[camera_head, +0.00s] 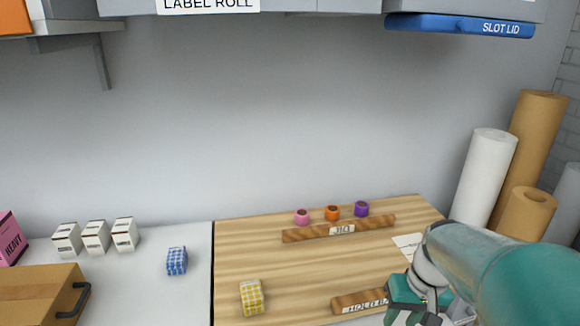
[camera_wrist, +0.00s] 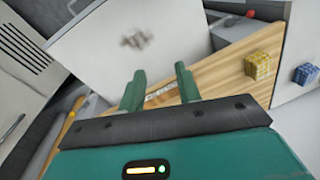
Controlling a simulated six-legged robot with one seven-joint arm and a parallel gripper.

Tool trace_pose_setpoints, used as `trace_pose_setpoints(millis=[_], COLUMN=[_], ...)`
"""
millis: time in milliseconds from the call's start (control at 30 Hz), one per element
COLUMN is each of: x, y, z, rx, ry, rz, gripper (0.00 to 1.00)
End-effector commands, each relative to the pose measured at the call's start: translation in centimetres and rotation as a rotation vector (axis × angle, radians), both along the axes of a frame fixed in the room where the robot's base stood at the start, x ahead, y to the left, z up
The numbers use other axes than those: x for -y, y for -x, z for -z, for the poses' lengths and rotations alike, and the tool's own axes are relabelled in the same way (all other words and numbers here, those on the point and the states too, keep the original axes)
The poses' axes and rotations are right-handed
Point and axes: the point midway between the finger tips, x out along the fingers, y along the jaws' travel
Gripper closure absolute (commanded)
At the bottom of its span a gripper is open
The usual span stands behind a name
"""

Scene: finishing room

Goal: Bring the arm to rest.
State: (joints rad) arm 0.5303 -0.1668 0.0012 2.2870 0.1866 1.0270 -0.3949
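My arm comes in from the lower right of the head view, and my gripper (camera_head: 405,318) is at the bottom edge, over the right front part of the wooden board. In the wrist view my gripper (camera_wrist: 160,88) shows two green fingers standing apart, with nothing held between them. Past the fingers lies a labelled wooden strip, the hold bar (camera_wrist: 162,94); it also shows in the head view (camera_head: 350,304), partly cut off by the frame and my gripper.
A yellow checked block (camera_head: 252,297) stands on the wooden board (camera_head: 300,275), and a blue one (camera_head: 177,261) on the grey top. Three small coloured pieces (camera_head: 332,212) sit behind the jig strip (camera_head: 300,234). Paper rolls (camera_head: 486,175) stand right. A cardboard box (camera_head: 35,292) is front left.

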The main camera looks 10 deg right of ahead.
Motion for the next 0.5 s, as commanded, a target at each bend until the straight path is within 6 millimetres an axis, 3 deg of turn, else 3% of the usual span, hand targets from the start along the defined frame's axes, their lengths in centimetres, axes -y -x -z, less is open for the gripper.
trace_pose_setpoints(millis=[33, 300, 500], x=[-1.8, -9.3, -13.2], y=[0.0, 1.5, 3.4], z=[-1.3, -6.0, -8.2], rx=[0.035, 0.228, 0.372], ry=[0.035, 0.162, 0.196], rz=[-0.030, -0.128, -0.178], gripper=[0.66, 0.66, 0.66])
